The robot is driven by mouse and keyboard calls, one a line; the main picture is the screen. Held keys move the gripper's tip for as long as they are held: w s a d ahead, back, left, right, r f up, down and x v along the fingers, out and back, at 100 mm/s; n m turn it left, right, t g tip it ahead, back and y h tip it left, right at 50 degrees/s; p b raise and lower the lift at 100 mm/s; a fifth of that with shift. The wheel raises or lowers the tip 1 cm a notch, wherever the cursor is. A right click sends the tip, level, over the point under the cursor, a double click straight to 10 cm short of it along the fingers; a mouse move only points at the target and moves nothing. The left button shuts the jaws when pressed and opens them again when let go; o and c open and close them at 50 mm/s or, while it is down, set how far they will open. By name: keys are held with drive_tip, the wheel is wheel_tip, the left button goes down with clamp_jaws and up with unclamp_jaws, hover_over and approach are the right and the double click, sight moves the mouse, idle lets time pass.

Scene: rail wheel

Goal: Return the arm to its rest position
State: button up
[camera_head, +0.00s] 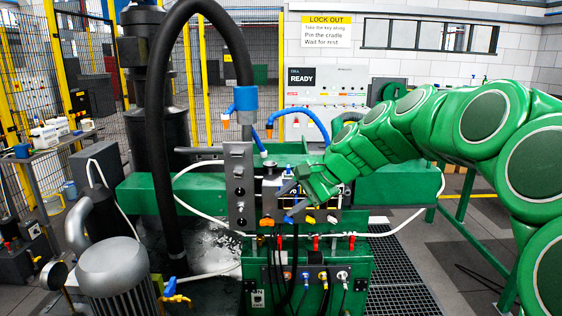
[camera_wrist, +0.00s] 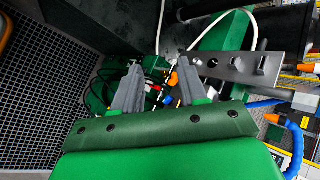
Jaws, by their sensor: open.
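My green arm (camera_head: 405,118) reaches in from the right side of the head view and bends down toward the green machine. My gripper (camera_head: 288,203) is at its end, in front of the valve block on the machine. In the wrist view my gripper (camera_wrist: 160,68) shows two grey fingers spread apart, with nothing held between them. Beyond the fingers are dark hoses and small coloured fittings. Whether a fingertip touches anything is hard to tell.
A grey upright plate (camera_head: 240,187) with holes stands just left of my gripper; it also shows in the wrist view (camera_wrist: 238,68). A thick black hose (camera_head: 158,130) arches at left. White hoses and blue hoses (camera_head: 304,116) surround the machine. A floor grating (camera_head: 398,275) lies at right.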

drive_tip(key=s+d+f+n+g+h, duration=0.1)
drive_tip(key=s+d+f, duration=0.3)
drive_tip(key=s, duration=0.9)
drive_tip(key=s+d+f+n+g+h, duration=0.2)
drive_tip(key=s+d+f+n+h, duration=0.2)
drive_tip(key=s, duration=0.9)
drive_tip(key=s+d+f+n+g+h, duration=0.2)
drive_tip(key=s+f, duration=0.5)
drive_tip(key=s, duration=0.6)
drive_tip(key=d+n+h, duration=0.1)
drive_tip(key=d, duration=0.1)
drive_tip(key=shift+d, duration=0.3)
